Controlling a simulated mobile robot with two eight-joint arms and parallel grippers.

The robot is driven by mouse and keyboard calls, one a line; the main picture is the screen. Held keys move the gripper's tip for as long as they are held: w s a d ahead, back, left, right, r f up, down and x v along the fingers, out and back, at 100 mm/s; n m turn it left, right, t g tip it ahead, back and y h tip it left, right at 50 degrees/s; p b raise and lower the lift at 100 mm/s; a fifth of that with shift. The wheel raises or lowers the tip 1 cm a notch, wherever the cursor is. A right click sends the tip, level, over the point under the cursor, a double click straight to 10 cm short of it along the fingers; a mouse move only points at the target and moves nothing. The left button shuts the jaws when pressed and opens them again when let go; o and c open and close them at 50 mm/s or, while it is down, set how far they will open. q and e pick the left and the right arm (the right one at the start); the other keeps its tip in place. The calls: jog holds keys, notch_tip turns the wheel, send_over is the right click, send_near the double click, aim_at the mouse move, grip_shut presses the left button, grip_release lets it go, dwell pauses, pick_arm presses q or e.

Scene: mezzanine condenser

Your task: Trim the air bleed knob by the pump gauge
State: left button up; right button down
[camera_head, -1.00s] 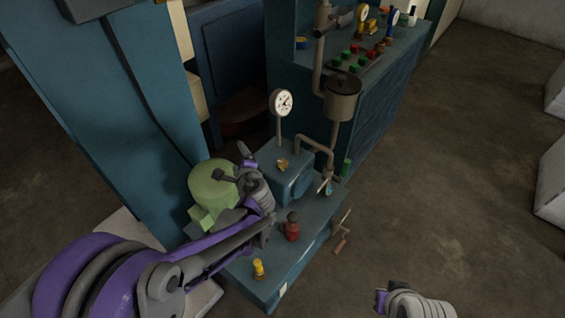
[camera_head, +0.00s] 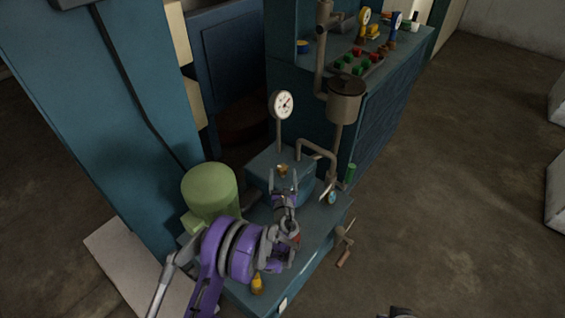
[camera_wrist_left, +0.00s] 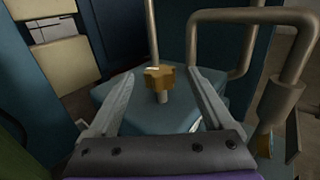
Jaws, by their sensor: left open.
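The air bleed knob (camera_head: 282,169) is a small brass knob on a short stem on top of the blue pump block (camera_head: 262,165). It also shows in the left wrist view (camera_wrist_left: 160,77), upright and near the middle. The white-faced pump gauge (camera_head: 282,104) stands on a thin stem behind it. My left gripper (camera_head: 283,175) is open, in front of the knob. In the left wrist view its two fingers (camera_wrist_left: 160,92) reach forward on either side of the knob, apart from it. A small part of my right arm shows at the bottom edge, with no fingers visible.
A green motor (camera_head: 210,190) stands left of the pump block. A grey bent pipe (camera_head: 318,150) rises close on the right. A yellow fitting (camera_head: 257,284) sits at the front of the base. A console with buttons (camera_head: 352,62) stands behind.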

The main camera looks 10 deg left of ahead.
pick_arm(q)
jog(key=x, duration=0.7)
grip_shut()
dwell(0.3)
